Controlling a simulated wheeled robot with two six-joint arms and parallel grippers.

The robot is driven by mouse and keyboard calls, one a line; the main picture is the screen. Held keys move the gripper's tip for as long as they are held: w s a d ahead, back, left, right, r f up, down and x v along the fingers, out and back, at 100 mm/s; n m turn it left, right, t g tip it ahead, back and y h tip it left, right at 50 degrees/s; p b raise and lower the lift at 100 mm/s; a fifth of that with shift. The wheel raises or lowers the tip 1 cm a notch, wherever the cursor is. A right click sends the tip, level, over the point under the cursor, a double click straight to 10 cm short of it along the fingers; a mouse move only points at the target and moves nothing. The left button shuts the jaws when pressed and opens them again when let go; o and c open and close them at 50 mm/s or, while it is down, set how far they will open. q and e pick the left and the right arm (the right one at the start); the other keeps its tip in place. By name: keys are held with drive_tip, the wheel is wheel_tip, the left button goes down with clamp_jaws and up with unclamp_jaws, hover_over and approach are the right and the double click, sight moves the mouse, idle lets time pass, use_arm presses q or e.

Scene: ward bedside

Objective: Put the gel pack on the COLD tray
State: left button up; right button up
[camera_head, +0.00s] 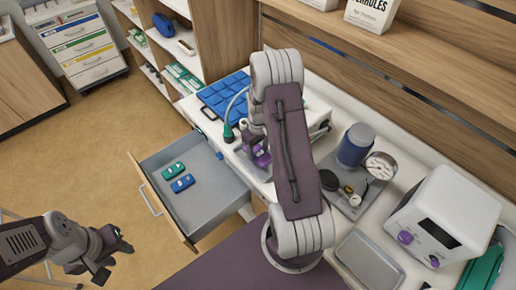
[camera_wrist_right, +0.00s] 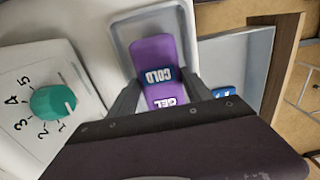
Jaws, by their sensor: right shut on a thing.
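The purple gel pack (camera_wrist_right: 151,50) has dark blue labels reading COLD and GEL in the right wrist view. My right gripper (camera_wrist_right: 166,102) is shut on its near end, one finger on each side. The far part of the pack lies over a grey rimmed tray (camera_wrist_right: 122,32); I cannot tell whether it touches the tray floor. No tray label is readable. In the head view, a bit of the purple pack (camera_head: 262,158) shows below my right arm, which hides most of the gripper and tray. My left gripper (camera_head: 116,262) is open and empty, over the floor at lower left.
An open drawer (camera_head: 213,205) holds a green and a blue pack, left of the counter. A white device with a green dial (camera_wrist_right: 53,101) stands beside the tray. A blue canister (camera_head: 356,145), an empty grey tray (camera_head: 368,262) and a white purple-knobbed machine (camera_head: 446,215) stand to the right.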

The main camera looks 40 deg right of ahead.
drive_tip(key=shift+w+d+f, duration=0.1)
drive_tip(key=shift+w+f, duration=0.05)
drive_tip(key=shift+w, duration=0.1)
drive_tip(key=shift+s+f, duration=0.2)
drive_tip(key=shift+s, duration=0.1)
drive_tip(key=shift+w+f+b, duration=0.15)
drive_tip(key=shift+f+b, duration=0.2)
drive_tip(key=shift+b, duration=0.1)
drive_tip(key=o, duration=1.6)
drive_tip(key=shift+r, duration=0.1)
